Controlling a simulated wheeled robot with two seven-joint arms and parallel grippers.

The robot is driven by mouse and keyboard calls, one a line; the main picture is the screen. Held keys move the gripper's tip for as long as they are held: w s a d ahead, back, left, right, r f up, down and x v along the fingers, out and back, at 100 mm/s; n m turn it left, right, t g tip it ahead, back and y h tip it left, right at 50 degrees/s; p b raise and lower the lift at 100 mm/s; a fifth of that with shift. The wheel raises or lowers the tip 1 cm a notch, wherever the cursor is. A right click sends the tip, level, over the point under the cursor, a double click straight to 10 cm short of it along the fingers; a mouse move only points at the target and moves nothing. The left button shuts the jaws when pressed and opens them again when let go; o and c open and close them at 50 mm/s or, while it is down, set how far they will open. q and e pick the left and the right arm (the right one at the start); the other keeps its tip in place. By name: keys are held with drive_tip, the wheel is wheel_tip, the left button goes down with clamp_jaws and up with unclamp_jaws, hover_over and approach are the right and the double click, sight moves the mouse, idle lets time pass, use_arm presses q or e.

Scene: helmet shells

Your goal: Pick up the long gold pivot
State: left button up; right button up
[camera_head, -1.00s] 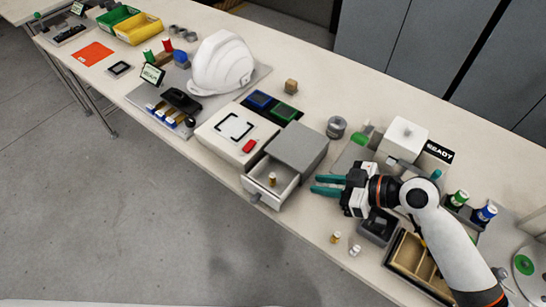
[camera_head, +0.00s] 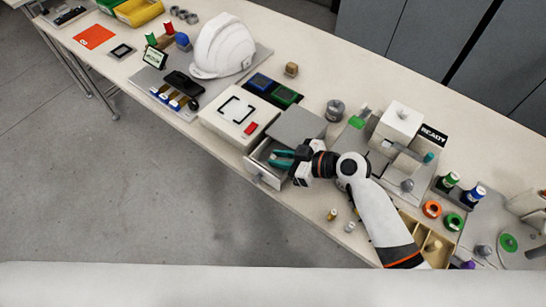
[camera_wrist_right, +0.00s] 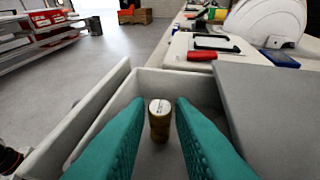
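A gold pivot (camera_wrist_right: 159,120) with a pale top stands upright in the open drawer (camera_wrist_right: 98,118) in the right wrist view. My right gripper (camera_wrist_right: 158,104) is open, with one teal finger on each side of the pivot. I see gaps between the fingers and the pivot. In the head view the right gripper (camera_head: 279,158) reaches into the drawer (camera_head: 257,175) and hides the pivot there. Another gold piece (camera_head: 332,214) stands on the table near its front edge; I cannot tell which gold piece is longer. My left gripper is not in view.
A silver piece (camera_head: 349,227) stands beside the gold piece on the table. A white helmet (camera_head: 222,45) sits farther back. A divided wooden tray (camera_head: 432,236) lies right.

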clamp_jaws()
